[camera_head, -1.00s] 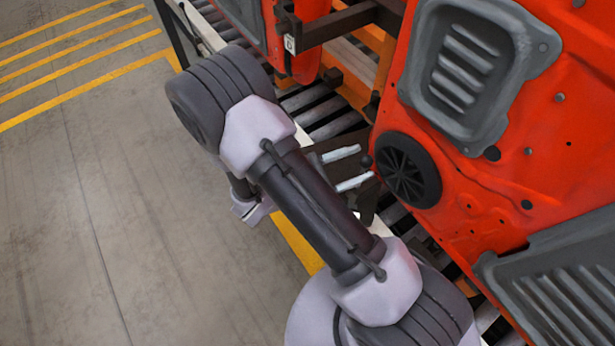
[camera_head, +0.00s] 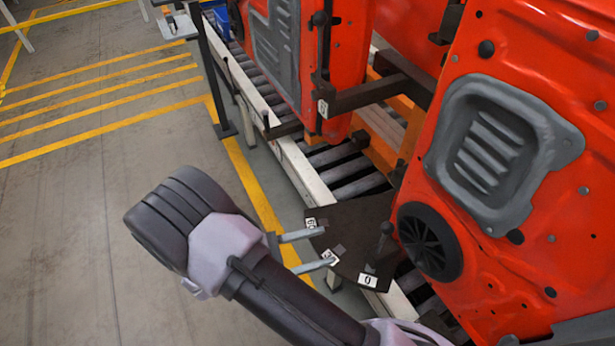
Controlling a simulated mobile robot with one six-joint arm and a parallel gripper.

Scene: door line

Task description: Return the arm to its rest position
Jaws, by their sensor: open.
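My arm reaches up from the bottom edge of the head view, with its dark rounded joint at the left and a dark link running down to the right. My gripper (camera_head: 329,246) shows as two light grey fingers sticking out to the right from behind the arm. The fingers are apart, with nothing seen between them. Their tips are in front of or over a dark plate (camera_head: 352,225) with small white labels; whether they touch it I cannot tell. The gripper's body is mostly hidden by the arm.
A red door panel (camera_head: 535,235) with a round black speaker (camera_head: 430,241) stands close at the right. Another red door (camera_head: 345,60) hangs farther back over the roller conveyor (camera_head: 360,185). A dark post (camera_head: 210,75) stands by the conveyor. The grey floor (camera_head: 80,220) at the left is clear.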

